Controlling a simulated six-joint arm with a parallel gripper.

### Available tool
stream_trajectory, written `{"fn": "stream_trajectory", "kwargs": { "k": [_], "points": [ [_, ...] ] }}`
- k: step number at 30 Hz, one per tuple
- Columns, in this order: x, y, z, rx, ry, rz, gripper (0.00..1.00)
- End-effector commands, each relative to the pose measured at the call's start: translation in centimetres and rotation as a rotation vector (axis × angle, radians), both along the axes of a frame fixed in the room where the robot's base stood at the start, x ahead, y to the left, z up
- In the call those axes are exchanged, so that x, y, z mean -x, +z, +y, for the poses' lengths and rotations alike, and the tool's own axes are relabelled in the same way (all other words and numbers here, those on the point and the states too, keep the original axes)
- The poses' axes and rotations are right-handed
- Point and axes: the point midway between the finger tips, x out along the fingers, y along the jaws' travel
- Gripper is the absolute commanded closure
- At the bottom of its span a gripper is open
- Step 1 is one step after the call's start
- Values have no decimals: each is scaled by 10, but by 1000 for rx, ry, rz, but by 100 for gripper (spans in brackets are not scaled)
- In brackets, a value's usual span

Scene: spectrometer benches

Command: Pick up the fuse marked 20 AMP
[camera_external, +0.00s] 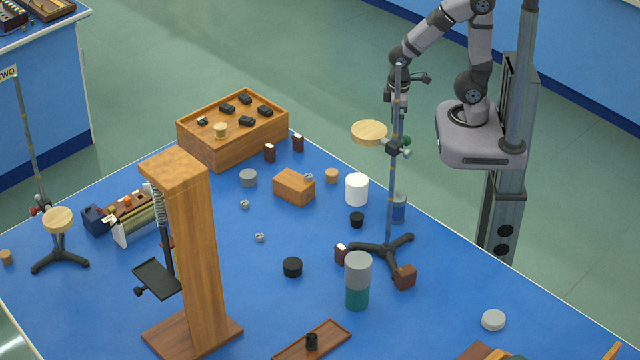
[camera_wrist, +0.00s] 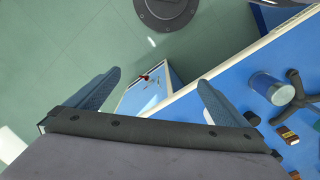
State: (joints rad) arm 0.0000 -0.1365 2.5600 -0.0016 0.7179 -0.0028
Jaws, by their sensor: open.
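No 20 AMP marking is legible in either view, so I cannot tell which thing is the named fuse. Small dark brown blocks, some with pale ends, stand on the blue bench: one (camera_external: 270,153) and another (camera_external: 298,143) beside the wooden box, and two (camera_external: 341,252) (camera_external: 405,276) at the tripod stand's feet. A brown block with a pale band (camera_wrist: 287,134) shows at the right of the wrist view. My gripper (camera_wrist: 160,80) is open and empty, its fingers apart over floor and bench edge. In the external view it is partly hidden behind the stand.
A tall tripod stand (camera_external: 392,200) with a round wooden plate (camera_external: 369,132) rises near my arm. A wooden box (camera_external: 233,147) holds several black pieces. A tall wooden column (camera_external: 205,260), a grey-and-teal cylinder (camera_external: 357,282) and a white cylinder (camera_external: 356,190) also stand on the bench.

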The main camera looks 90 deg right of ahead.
Motion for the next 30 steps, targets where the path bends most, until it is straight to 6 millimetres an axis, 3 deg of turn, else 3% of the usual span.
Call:
{"fn": "stream_trajectory", "kwargs": {
  "k": [14, 16, 22, 23, 30],
  "points": [
    [0, 0, 0, 0, 0, 0, 0],
    [0, 0, 0, 0, 0, 0, 10],
    [0, 0, 0, 0, 0, 0, 57],
    [0, 0, 0, 0, 0, 0, 61],
    [0, 0, 0, 0, 0, 0, 61]
  ]
}}
